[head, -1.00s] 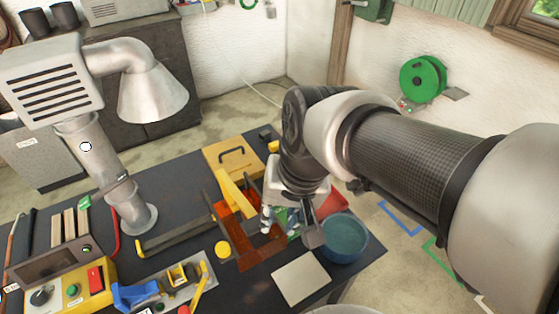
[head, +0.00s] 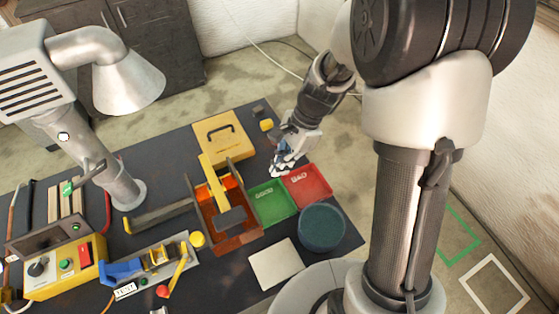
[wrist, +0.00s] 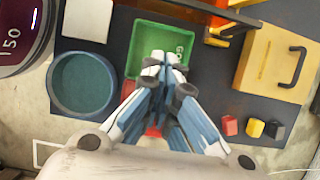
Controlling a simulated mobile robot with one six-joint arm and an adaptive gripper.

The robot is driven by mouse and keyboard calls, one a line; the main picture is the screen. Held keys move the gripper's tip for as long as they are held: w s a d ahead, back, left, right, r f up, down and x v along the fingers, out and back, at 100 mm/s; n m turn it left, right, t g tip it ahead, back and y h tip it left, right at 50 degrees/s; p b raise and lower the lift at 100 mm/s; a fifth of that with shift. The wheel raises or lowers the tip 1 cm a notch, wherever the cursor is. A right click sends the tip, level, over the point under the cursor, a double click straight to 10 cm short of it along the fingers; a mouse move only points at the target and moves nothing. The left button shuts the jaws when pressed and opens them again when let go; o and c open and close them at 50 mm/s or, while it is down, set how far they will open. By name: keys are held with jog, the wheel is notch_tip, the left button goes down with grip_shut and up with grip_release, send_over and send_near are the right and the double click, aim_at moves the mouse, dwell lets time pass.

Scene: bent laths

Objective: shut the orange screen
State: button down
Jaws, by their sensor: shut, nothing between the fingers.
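The orange screen (head: 232,193) is a see-through orange panel at a fixture with dark side walls and a yellow bar (head: 212,173), in the middle of the bench. A grey block on the fixture hides part of it, and I cannot tell its exact angle. In the wrist view, a bit of orange (wrist: 217,41) shows at the top edge. My gripper (head: 277,172) is shut and empty, right of the fixture and apart from the screen. In the wrist view, my gripper (wrist: 165,62) is in front of the green tray.
The green tray (head: 272,203) and red tray (head: 308,186) lie right of the fixture, with a blue round tub (head: 322,228) in front. A yellow box (head: 224,140) with a handle is behind. A lamp-like grey hood (head: 125,80) stands left. A pale plate (head: 273,264) lies in front.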

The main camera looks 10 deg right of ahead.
jog(key=s+a+f+b, duration=0.1)
jog(key=a+f+b, duration=0.2)
jog(key=a+f, duration=0.3)
jog(key=shift+s+a+f, duration=0.15)
jog(key=shift+s+f, duration=0.15)
jog(key=shift+s, duration=0.1)
jog(key=s+a+p, duration=0.2)
jog(key=s+a, duration=0.1)
jog(key=a, duration=0.7)
jog(key=s+a+p, duration=0.2)
jog(key=s+a, duration=0.1)
jog(key=a, duration=0.7)
jog(key=shift+a, duration=0.4)
jog(key=shift+w, duration=0.1)
